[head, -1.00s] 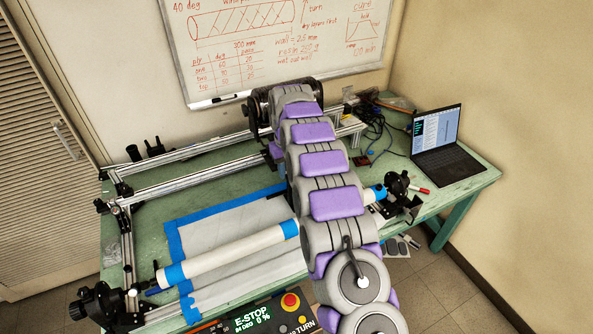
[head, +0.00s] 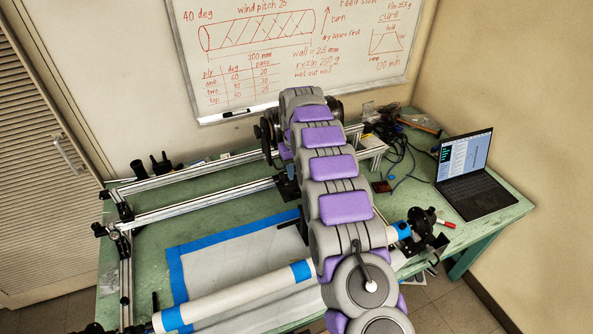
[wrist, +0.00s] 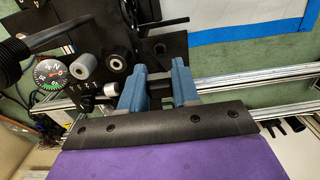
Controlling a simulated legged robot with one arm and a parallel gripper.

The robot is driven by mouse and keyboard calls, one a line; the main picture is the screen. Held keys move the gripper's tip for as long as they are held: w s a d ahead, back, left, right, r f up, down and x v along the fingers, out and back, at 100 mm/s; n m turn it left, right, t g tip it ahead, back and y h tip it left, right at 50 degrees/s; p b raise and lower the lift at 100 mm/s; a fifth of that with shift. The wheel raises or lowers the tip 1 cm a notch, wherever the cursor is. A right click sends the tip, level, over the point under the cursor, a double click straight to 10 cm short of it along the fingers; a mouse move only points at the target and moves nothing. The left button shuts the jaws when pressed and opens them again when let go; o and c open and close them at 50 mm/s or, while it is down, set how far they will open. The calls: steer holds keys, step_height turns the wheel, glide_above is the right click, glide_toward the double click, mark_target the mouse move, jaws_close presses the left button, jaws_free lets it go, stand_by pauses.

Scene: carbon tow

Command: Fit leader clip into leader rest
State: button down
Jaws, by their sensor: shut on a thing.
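In the wrist view, the two blue fingers of my gripper (wrist: 160,70) stand a short gap apart. A small dark piece (wrist: 159,83), which I take to be the leader clip, is between them and mostly hidden. The fingers are beside a black plate (wrist: 98,38) that carries rollers and a round dial. I cannot tell which part is the leader rest. In the head view, my arm reaches to the back of the bench and hides the gripper and clip.
A dial (wrist: 48,73) and grey roller (wrist: 83,67) are left of the fingers. Aluminium rails (head: 200,205) cross the green bench. A white tube (head: 240,293) with blue bands lies in front. A laptop (head: 468,170) is at right.

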mark_target(297, 192)
steer(key=shift+w+f, duration=0.1)
steer(key=shift+f, duration=0.05)
steer(key=shift+d+f, duration=0.1)
steer(key=shift+f, duration=2.8)
steer(key=shift+f, duration=1.1)
stand_by(0.3)
steer(key=c, duration=0.8)
jaws_free()
steer(key=shift+o, duration=0.2)
